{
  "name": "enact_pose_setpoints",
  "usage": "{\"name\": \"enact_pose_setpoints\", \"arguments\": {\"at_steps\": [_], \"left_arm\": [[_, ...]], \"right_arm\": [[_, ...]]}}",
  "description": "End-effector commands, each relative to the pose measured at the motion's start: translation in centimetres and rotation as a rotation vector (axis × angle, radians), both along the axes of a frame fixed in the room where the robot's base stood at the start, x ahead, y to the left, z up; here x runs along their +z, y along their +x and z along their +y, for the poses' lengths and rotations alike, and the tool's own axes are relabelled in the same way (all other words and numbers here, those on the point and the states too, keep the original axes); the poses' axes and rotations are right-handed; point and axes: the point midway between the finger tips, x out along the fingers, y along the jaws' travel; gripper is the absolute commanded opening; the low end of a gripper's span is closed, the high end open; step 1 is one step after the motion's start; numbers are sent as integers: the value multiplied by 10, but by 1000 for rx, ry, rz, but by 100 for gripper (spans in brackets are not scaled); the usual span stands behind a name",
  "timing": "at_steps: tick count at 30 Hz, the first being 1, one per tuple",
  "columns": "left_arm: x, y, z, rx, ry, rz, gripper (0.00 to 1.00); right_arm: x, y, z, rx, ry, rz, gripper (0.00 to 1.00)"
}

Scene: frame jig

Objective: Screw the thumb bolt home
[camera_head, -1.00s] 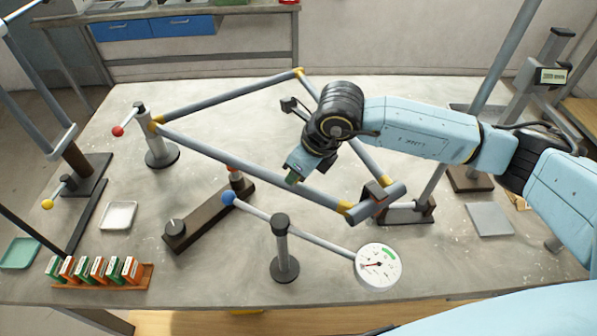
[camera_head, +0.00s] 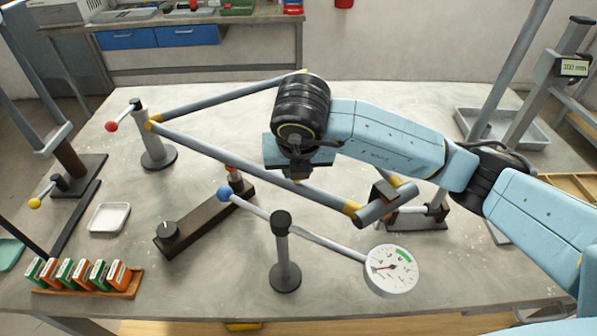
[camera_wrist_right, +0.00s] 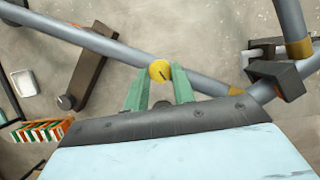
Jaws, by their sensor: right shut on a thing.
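The yellow round head of the thumb bolt (camera_wrist_right: 160,71), with a dark line across it, sits at the grey tube of the frame (camera_head: 230,159) in the right wrist view. My right gripper (camera_head: 296,179) points down at the frame's front tube, and its two green fingers are closed on either side of the bolt head. My left gripper is not in view.
A dial gauge (camera_head: 392,271) and a lever with a blue ball (camera_head: 224,195) stand in front of the frame. A post with a red ball (camera_head: 111,126) holds the left corner. A dark clamp block (camera_head: 385,195) is right. Coloured boxes (camera_head: 97,273) line the front left.

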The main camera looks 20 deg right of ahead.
Motion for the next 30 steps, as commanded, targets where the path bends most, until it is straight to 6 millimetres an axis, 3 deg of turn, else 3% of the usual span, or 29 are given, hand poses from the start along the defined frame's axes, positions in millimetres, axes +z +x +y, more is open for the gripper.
{"name": "enact_pose_setpoints", "arguments": {"at_steps": [13,30], "left_arm": [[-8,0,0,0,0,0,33],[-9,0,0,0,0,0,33]], "right_arm": [[2,2,2,-239,2,-6,3],[3,3,2,-276,2,-7,3]]}}
